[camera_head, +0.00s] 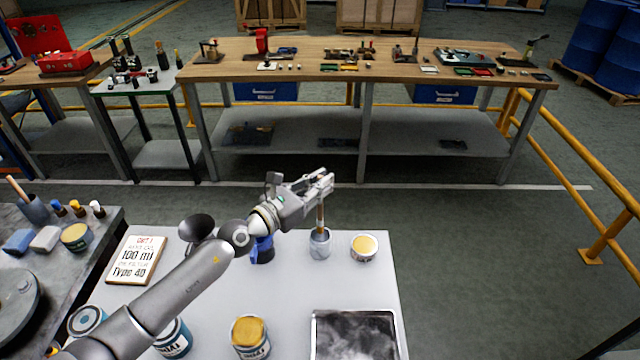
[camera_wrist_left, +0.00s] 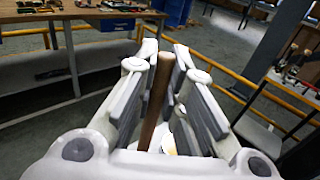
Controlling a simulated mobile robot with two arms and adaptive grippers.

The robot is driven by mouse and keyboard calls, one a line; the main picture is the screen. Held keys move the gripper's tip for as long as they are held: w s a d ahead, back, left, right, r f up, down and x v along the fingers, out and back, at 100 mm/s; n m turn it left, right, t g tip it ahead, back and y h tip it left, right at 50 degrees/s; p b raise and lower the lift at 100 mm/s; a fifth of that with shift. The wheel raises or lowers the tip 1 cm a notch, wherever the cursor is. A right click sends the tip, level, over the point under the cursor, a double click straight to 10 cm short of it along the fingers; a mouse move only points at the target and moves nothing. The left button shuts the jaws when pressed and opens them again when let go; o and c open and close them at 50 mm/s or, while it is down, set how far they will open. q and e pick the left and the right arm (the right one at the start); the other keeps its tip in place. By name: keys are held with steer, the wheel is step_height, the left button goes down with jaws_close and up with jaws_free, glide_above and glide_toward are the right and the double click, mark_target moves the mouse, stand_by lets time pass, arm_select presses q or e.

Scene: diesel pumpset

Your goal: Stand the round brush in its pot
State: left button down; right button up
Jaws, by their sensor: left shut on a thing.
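The round brush (camera_head: 320,214) is a thin brown wooden handle, upright, with its lower end at the mouth of a small grey pot (camera_head: 320,247) on the white table. The bristles are hidden, and I cannot tell how deep the brush sits or whether it touches the bottom. My left gripper (camera_head: 326,183) is above the pot and shut on the upper handle. In the left wrist view the handle (camera_wrist_left: 153,108) stands between the two fingers. My right gripper is not in view.
An open tin (camera_head: 364,248) stands just right of the pot. A blue object (camera_head: 262,250) stands to its left, partly behind my arm. A dark tray (camera_head: 354,336), a yellow-topped tin (camera_head: 250,338) and a sign (camera_head: 137,258) are on the white table (camera_head: 285,293).

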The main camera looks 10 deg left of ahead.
arm_select(q)
steer(key=shift+f, duration=0.1)
stand_by(0.5)
steer(key=shift+f+b, duration=2)
steer(key=shift+f, duration=0.2)
steer(key=shift+f+b, duration=0.55)
steer(key=shift+b, duration=0.1)
steer(key=c, duration=1.4)
jaws_free()
steer(key=shift+c, duration=0.2)
